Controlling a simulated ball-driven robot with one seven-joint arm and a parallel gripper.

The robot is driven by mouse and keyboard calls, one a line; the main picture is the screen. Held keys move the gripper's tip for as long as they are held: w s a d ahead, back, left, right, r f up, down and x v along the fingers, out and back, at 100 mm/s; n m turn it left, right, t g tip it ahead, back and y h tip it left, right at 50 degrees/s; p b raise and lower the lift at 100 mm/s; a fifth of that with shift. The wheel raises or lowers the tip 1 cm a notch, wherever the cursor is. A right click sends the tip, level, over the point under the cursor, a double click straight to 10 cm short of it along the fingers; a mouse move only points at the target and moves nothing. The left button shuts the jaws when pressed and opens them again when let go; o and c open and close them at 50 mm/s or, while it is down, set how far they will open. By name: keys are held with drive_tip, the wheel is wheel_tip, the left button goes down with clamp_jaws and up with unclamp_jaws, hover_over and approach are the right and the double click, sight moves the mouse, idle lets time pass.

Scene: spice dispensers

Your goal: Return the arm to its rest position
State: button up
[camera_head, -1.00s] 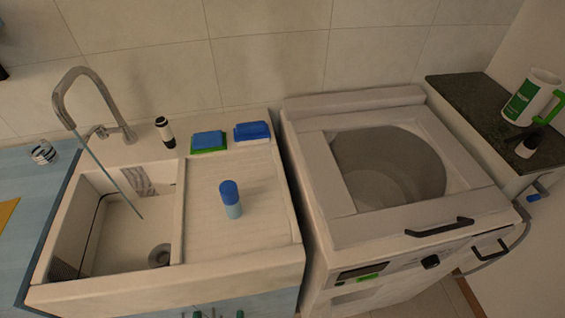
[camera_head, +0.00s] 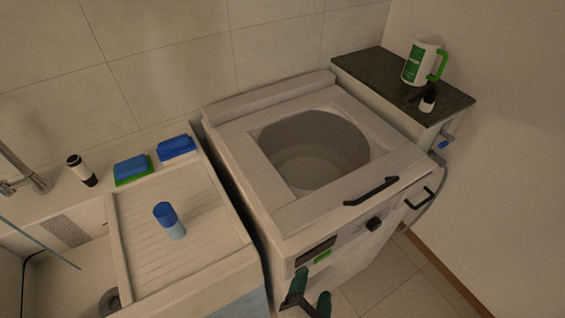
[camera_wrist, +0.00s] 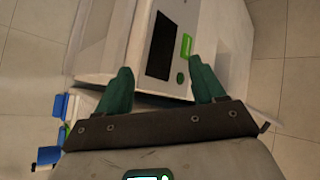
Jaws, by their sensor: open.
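My gripper (camera_head: 308,301) shows at the bottom edge of the head view, in front of the washing machine (camera_head: 290,218). In the wrist view its two green fingers (camera_wrist: 160,88) stand wide apart with nothing between them. Beyond them the wrist view shows the machine's front, with a dark display (camera_wrist: 163,47) and a green button (camera_wrist: 186,46). I cannot see contact between the fingers and the machine. Most of my arm is out of the head view.
A blue-capped dispenser (camera_head: 169,220) stands on the sink's drainboard (camera_head: 205,250). Sponges (camera_head: 131,170) and a dark-and-white bottle (camera_head: 80,170) are behind it. A dark counter (camera_head: 370,68) at right holds a white-and-green jug (camera_head: 420,62) and a small bottle (camera_head: 428,100). Tiled floor (camera_head: 385,280) is open at lower right.

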drive_tip(key=s+d+f+m+g, duration=0.3)
drive_tip(key=d+m+g, duration=0.2)
drive_tip(key=d+m, duration=0.4)
drive_tip(key=s+d+f+m+g, duration=0.2)
drive_tip(key=s+d+m+g, duration=0.15)
drive_tip(key=d+m, duration=0.55)
drive_tip(key=s+d+m+g+y, duration=0.3)
drive_tip(key=s+m, duration=0.4)
drive_tip(key=shift+d+f, duration=0.35)
drive_tip(key=shift+c, duration=0.3)
